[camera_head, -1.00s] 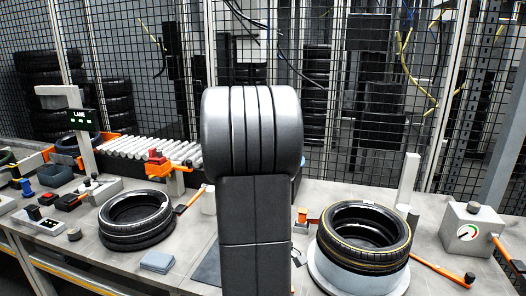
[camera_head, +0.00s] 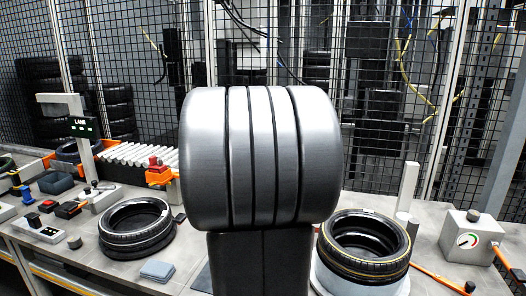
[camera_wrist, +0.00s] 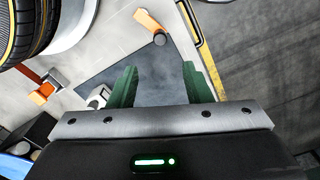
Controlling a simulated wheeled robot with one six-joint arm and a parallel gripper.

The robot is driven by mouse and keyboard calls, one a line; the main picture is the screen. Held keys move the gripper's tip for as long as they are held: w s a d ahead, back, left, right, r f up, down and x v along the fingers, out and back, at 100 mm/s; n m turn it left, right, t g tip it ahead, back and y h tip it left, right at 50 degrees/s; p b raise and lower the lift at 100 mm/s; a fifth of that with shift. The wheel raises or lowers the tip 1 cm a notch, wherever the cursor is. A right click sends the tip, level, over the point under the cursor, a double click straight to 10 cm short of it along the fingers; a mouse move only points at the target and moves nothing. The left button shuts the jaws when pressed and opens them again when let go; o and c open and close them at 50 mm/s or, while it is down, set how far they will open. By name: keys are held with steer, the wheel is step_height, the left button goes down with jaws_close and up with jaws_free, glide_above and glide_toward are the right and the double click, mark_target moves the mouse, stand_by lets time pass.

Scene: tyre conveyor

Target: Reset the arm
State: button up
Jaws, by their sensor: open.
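My gripper (camera_wrist: 158,85) shows in the wrist view with two green fingers spread wide apart. Nothing is between them. It hangs over the grey table, above a dark flat mat (camera_wrist: 150,65). In the head view my own arm fills the middle and hides what lies behind it; the gripper itself cannot be seen there.
Stacked tyres (camera_head: 136,226) lie on the table at left. A yellow-striped tyre (camera_head: 364,240) sits on a white round stand (camera_head: 335,284) at right. A grey gauge box (camera_head: 472,232) stands at far right. A roller conveyor (camera_head: 138,154) and mesh fence are behind.

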step_height(320, 180, down, 14)
steer(key=shift+f+b, duration=0.15)
steer(key=shift+b, duration=0.45)
steer(key=shift+w+m, duration=0.25)
steer(key=shift+m, duration=0.15)
steer(key=m, duration=0.1)
steer(key=w+m, duration=0.1)
steer(key=m, duration=0.1)
steer(key=w+m, duration=0.1)
steer(key=shift+d+m, duration=0.2)
steer(key=shift+m, duration=0.2)
steer(key=m, duration=0.1)
steer(key=w+d+m, duration=0.1)
steer(key=m, duration=0.3)
steer(key=shift+w+d, duration=0.15)
steer(key=shift+w, duration=0.15)
steer(key=m, duration=0.1)
steer(key=d+m, duration=0.1)
steer(key=m, duration=0.1)
steer(key=w+d+m, duration=0.1)
steer(key=m, duration=0.1)
steer(key=shift+p, duration=0.35)
steer(key=m, duration=0.2)
steer(key=d+m, duration=0.1)
steer(key=m, duration=0.1)
steer(key=d+m, duration=0.1)
steer(key=m, duration=0.1)
steer(key=shift+d, duration=0.1)
steer(key=shift+r, duration=0.25)
